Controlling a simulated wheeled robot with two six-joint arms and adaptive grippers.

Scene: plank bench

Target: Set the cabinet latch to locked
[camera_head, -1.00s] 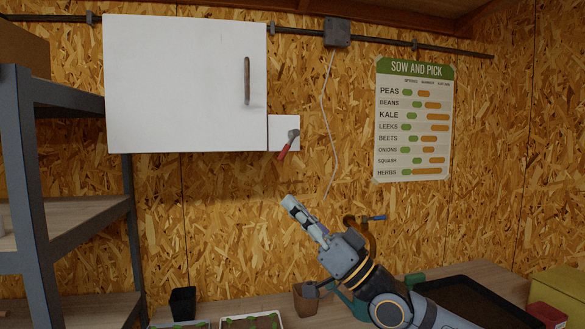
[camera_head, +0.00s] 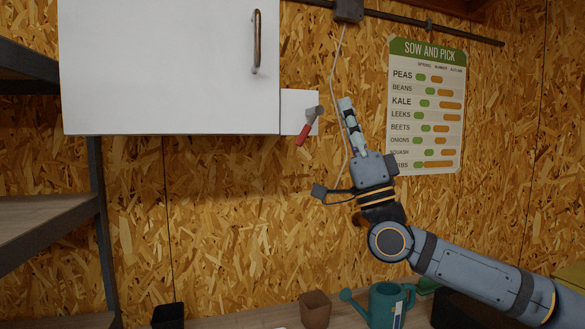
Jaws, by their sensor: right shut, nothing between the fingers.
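The white cabinet (camera_head: 170,70) hangs on the chipboard wall, its door shut, with a metal handle (camera_head: 256,42) near its right edge. The latch (camera_head: 308,127) sits on a small white plate (camera_head: 293,103) at the cabinet's lower right. Its red-gripped lever points down and to the left from a grey pivot. My right gripper (camera_head: 346,104) is shut and empty, pointing up, just right of the latch in the picture and apart from it. My left gripper is not in view.
A sowing poster (camera_head: 427,105) is on the wall to the right. A cable (camera_head: 335,70) runs down from a grey box (camera_head: 348,10) behind my gripper. Below stand a green watering can (camera_head: 385,304), a brown pot (camera_head: 315,309) and a black pot (camera_head: 168,316). Shelving (camera_head: 45,215) fills the left.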

